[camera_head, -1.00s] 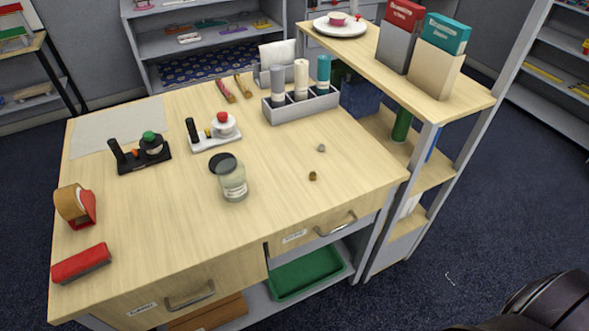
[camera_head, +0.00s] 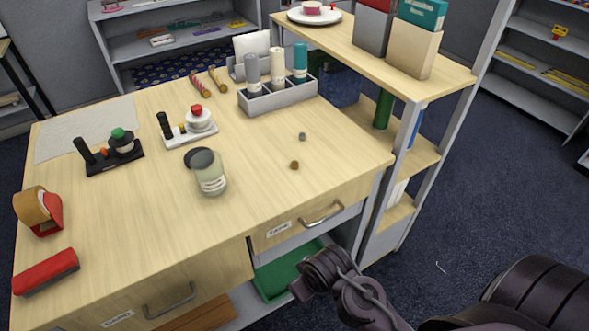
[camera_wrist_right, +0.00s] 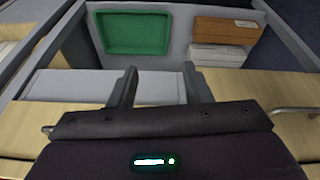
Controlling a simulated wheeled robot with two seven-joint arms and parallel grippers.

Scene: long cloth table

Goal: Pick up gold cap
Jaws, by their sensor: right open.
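A small gold cap (camera_head: 294,165) lies on the wooden tabletop near its front right edge in the head view. A small grey cap (camera_head: 302,136) lies a little behind it. In the head view my right arm (camera_head: 345,285) comes in at the lower right, in front of the desk and below its top; its fingers cannot be made out there. In the right wrist view my right gripper (camera_wrist_right: 160,88) is open and empty, its two fingers apart, facing the desk's front. The gold cap is not seen in the wrist view. My left gripper is not in view.
A glass jar (camera_head: 211,178) with a dark lid (camera_head: 199,158) beside it stands left of the caps. A grey holder (camera_head: 280,97) with bottles stands behind. A raised shelf (camera_head: 420,72) borders the right. A green tray (camera_wrist_right: 135,33) lies under the desk.

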